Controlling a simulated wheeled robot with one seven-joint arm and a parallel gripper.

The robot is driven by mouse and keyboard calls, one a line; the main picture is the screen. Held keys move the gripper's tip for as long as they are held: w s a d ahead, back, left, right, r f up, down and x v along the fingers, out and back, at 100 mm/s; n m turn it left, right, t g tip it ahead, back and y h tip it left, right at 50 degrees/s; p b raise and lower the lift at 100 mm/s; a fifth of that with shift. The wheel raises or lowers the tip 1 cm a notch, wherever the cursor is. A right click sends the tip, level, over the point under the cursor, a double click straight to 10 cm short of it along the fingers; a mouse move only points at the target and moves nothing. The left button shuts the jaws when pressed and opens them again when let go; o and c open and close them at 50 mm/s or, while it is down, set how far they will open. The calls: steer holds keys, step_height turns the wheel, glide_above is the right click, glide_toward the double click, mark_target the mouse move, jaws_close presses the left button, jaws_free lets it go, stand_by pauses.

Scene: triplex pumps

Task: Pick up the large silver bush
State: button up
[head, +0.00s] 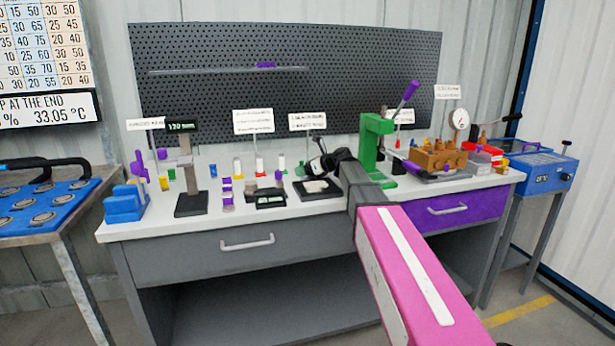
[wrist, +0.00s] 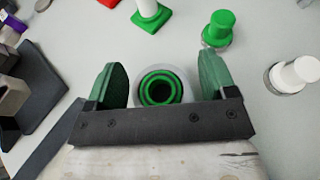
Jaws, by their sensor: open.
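In the wrist view, a round pale silver-grey bush (wrist: 178,76) stands between my two green finger pads, with green rings showing inside its bore. Its lower part is hidden by the dark bar of my gripper (wrist: 162,64). The fingers are open, one on each side of it, and gaps show between the pads and the bush. In the head view my gripper (head: 322,165) is low over the workbench, in front of the pegboard. I cannot make out the bush there.
Around the bush in the wrist view are a green stepped part (wrist: 219,28), a white part (wrist: 293,74) and a white post on a green base (wrist: 148,14). A dark stand (wrist: 35,85) is at left. In the head view a green press (head: 374,140) stands right of my gripper.

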steer(key=c, duration=1)
steer(key=shift+c, duration=0.4)
steer(key=shift+r, duration=0.15)
